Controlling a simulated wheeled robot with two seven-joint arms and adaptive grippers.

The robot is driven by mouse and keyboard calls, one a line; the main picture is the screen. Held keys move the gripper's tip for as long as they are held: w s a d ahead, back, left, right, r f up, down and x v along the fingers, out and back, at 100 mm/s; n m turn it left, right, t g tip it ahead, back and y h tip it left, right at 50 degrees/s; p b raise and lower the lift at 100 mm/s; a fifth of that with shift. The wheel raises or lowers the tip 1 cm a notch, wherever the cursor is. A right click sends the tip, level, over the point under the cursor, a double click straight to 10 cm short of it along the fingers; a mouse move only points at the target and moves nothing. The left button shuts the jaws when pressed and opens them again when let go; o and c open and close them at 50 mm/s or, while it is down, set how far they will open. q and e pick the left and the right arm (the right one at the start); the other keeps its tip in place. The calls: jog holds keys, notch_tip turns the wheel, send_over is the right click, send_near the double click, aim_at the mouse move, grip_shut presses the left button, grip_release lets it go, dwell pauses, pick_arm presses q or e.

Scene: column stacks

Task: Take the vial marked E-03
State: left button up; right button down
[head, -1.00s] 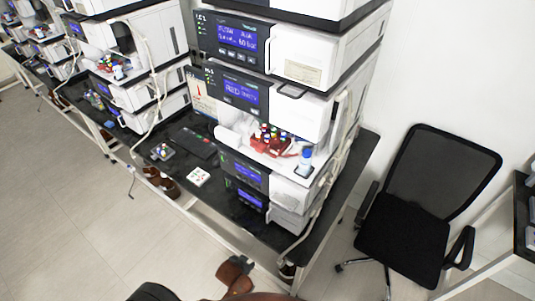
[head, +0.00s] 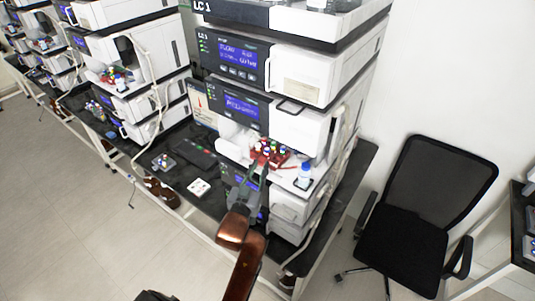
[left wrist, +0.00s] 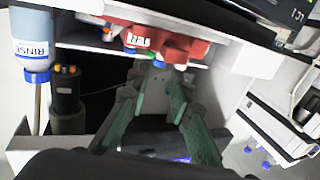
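The red vial rack (head: 277,160) stands on the white tray of the middle unit in the near stack, with several capped vials in it. In the left wrist view, which appears upside down, the rack (left wrist: 178,47) shows with several vials, including a blue-capped vial (left wrist: 160,64) near the fingertips. No E-03 mark can be read. My right gripper is out of view.
A rinse bottle (head: 305,173) with a blue cap stands right of the rack; it is close in the left wrist view (left wrist: 32,50). The unit above (head: 300,128) overhangs the tray. A white block (head: 199,188) and a keyboard (head: 194,155) lie on the bench. A chair (head: 420,210) stands right.

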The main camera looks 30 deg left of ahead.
aim_at(266, 151)
pick_arm(q)
jog(key=x, duration=0.2)
jog(key=p+x, duration=0.1)
jog(key=x, duration=0.4)
jog(key=shift+w+r, duration=0.1)
jog(key=shift+r, duration=0.15)
jog(key=shift+w+a+f, duration=0.1)
jog(key=shift+w, duration=0.15)
jog(key=shift+s, duration=0.1)
jog(key=shift+c, duration=0.3)
grip_shut()
